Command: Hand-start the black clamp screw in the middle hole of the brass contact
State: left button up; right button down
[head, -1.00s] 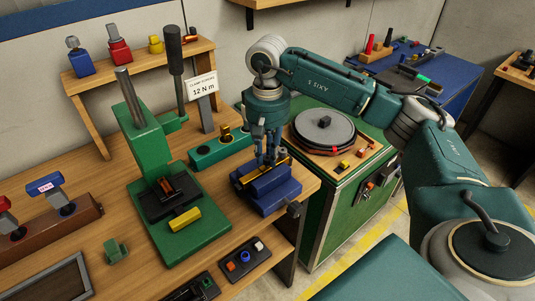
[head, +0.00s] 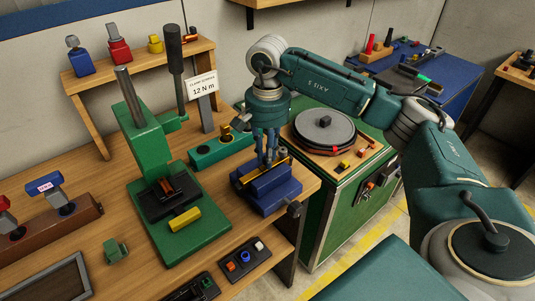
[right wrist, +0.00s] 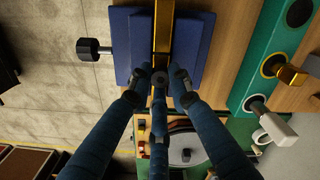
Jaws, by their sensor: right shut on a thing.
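A blue vise (head: 270,192) stands near the right front corner of the wooden bench. The brass contact (right wrist: 163,30) is a narrow bar clamped along the top of the vise. My right gripper (head: 268,164) points down over the contact, its three fingers drawn together at the bar. In the right wrist view, the fingertips close on a small dark piece, the black clamp screw (right wrist: 160,77), at the brass bar. The fingers hide most of the screw and the middle hole, so I cannot tell whether it is in the hole. My left gripper is out of view.
A green block with holes (head: 222,150) stands just behind the vise, with upright parts in it. A green press (head: 185,235) stands to the left with a yellow block. A small dark tray (head: 245,257) lies in front. A green cabinet (head: 330,215) stands beyond the bench edge.

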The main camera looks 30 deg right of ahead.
jog(key=shift+m, duration=0.3)
jog(key=m, duration=0.3)
jog(key=shift+m, duration=0.3)
jog(key=c, duration=1.5)
grip_release()
jog(key=shift+r, duration=0.2)
notch_tip(320, 180, up, 16)
jog(key=p, duration=0.4)
jog(key=shift+f, duration=0.2)
